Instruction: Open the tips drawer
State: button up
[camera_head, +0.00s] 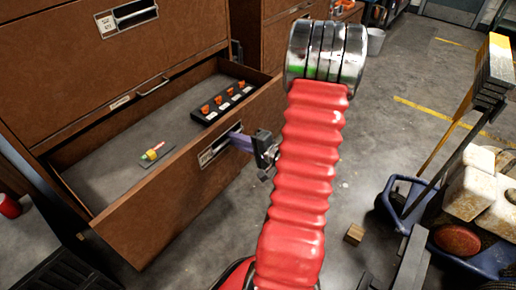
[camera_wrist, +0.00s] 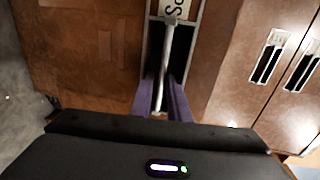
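A brown drawer (camera_head: 185,205) stands pulled out from the cabinet at the left of the head view. Its front carries a framed metal handle (camera_head: 214,150), which also shows as a pale bar in the wrist view (camera_wrist: 167,55). A label (camera_wrist: 177,9) above the bar is cut off; only "Sc" or "So" reads. My gripper (camera_head: 238,142) is at the handle, its purple fingers in the wrist view (camera_wrist: 163,95) close on either side of the bar. It appears shut on it. Inside the drawer are a black holder with several orange pieces (camera_head: 222,102) and a small yellow-green item (camera_head: 153,152).
A closed drawer (camera_head: 95,60) is above the open one. A second brown cabinet (camera_head: 275,30) stands behind. At the right are a blue cart (camera_head: 470,255) with white containers (camera_head: 468,193). A small wooden block (camera_head: 354,234) lies on the grey floor between.

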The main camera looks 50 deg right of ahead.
jog(key=s+r, duration=0.2)
jog(key=s, duration=0.9)
jog(key=shift+s+d, duration=0.15)
jog(key=shift+s, duration=0.05)
dwell(0.4)
jog(key=s+a+f+n+g+y, duration=0.1)
jog(key=s+a+n+g+y, duration=0.15)
jog(key=a+g, duration=0.5)
jog(key=s+a+f+n+g+y, duration=0.1)
jog(key=s+a+n+g+y, duration=0.3)
jog(key=a, duration=0.6)
jog(key=w+a+r+n+h, duration=0.2)
jog(key=a+r+n, duration=0.3)
jog(key=a+r, duration=0.3)
jog(key=w+a+r+n+t+h, duration=0.1)
jog(key=w+a+r+n+h, duration=0.2)
jog(key=a+r+n+h, duration=0.2)
jog(key=a+r+n, duration=0.1)
jog(key=a+r, duration=0.2)
jog(key=r, duration=0.2)
jog(key=shift+w, duration=0.25)
